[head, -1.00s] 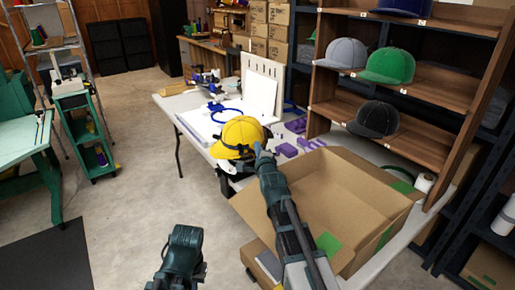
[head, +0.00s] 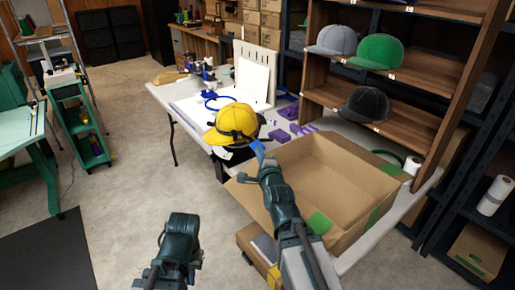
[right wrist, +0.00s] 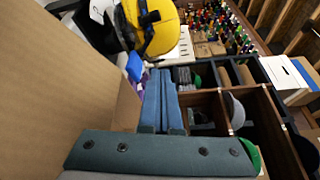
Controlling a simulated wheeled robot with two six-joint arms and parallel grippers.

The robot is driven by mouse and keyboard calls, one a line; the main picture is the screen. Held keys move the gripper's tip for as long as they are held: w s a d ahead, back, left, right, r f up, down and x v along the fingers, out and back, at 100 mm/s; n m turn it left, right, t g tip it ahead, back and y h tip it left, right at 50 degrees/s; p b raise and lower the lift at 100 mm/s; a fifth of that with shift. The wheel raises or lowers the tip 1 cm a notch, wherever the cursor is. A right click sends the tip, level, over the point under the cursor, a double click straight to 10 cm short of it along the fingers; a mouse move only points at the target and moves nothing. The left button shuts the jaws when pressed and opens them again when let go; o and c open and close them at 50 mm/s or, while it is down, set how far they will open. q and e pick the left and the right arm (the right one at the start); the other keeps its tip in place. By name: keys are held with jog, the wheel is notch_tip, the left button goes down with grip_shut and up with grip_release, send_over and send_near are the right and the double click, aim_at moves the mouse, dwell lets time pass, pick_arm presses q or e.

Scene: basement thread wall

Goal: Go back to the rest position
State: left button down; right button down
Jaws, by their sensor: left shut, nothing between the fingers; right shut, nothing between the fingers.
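In the head view my left gripper (head: 176,250) is at the bottom, over the bare floor and clear of the table; its fingertips are hard to make out. My right gripper (head: 262,163) reaches over the near side of the open cardboard box, its tip just below and right of the yellow cap (head: 237,119). In the right wrist view its two fingers (right wrist: 162,88) lie together with nothing between them. The yellow cap also shows there (right wrist: 160,32), beyond the fingertips. A small blue thing (right wrist: 134,67) is beside the tips, not between them.
The open cardboard box (head: 340,160) stands on the white table (head: 190,105), close to my right arm. A wooden shelf (head: 415,118) with several caps rises behind it. A green cart (head: 88,160) stands left. The floor (head: 120,205) between is clear.

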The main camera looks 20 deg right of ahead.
jog(key=shift+s, duration=0.1)
dwell(0.3)
jog(key=a+n+g+p, duration=0.1)
jog(key=a+n+p, duration=0.1)
jog(key=s+a+n+g+y+p, duration=0.1)
jog(key=a+n+p, duration=0.1)
jog(key=a+f+n+g+y+p, duration=0.1)
jog(key=a+p, duration=0.1)
jog(key=shift+s+a+n+g, duration=0.25)
jog(key=shift+n+g, duration=0.05)
jog(key=shift+n, duration=0.1)
jog(key=s+a+n+g+h+p, duration=0.1)
jog(key=s+a+n+g+p, duration=0.3)
jog(key=s+n+g+p, duration=0.3)
jog(key=s+a+r+n+g+h+p, duration=0.1)
jog(key=s+a+n+g+p, duration=0.4)
jog(key=s+n, duration=0.7)
jog(key=s+g+p, duration=0.2)
jog(key=s, duration=0.2)
jog(key=shift+s+a+r+n+p, duration=0.15)
jog(key=shift+n+p, duration=0.15)
jog(key=shift+p, duration=0.05)
